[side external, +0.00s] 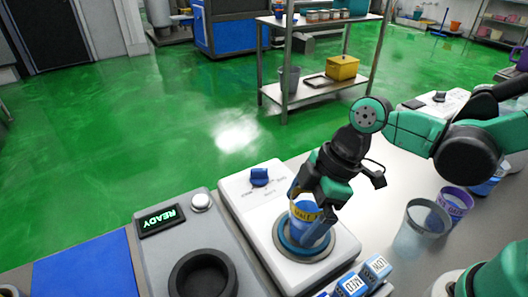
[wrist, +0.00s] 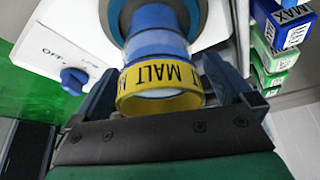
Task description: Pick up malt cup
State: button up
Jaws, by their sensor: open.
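The malt cup (side external: 303,211) has a blue body and a yellow band lettered MALT. It stands on the round blue pad (side external: 287,248) of a white machine (side external: 243,184). In the wrist view the malt cup (wrist: 160,88) lies between the two blue fingers of my gripper (wrist: 160,72). The fingers are open, one on each side of the band, with a visible gap on the left. On the right, finger and band overlap in the picture, so I cannot tell if they touch. In the side view my gripper (side external: 311,212) reaches down over the cup and partly hides it.
The machine's blue knob (side external: 259,177) is left of the cup. Labelled blue blocks (side external: 376,268) are close at front right. A clear cup (side external: 423,222) and purple-rimmed cup (side external: 455,202) stand right.

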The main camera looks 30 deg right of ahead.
jog(key=shift+f, duration=0.1)
jog(key=shift+c, duration=0.2)
jog(key=c, duration=1.4)
jog(key=shift+c, duration=0.2)
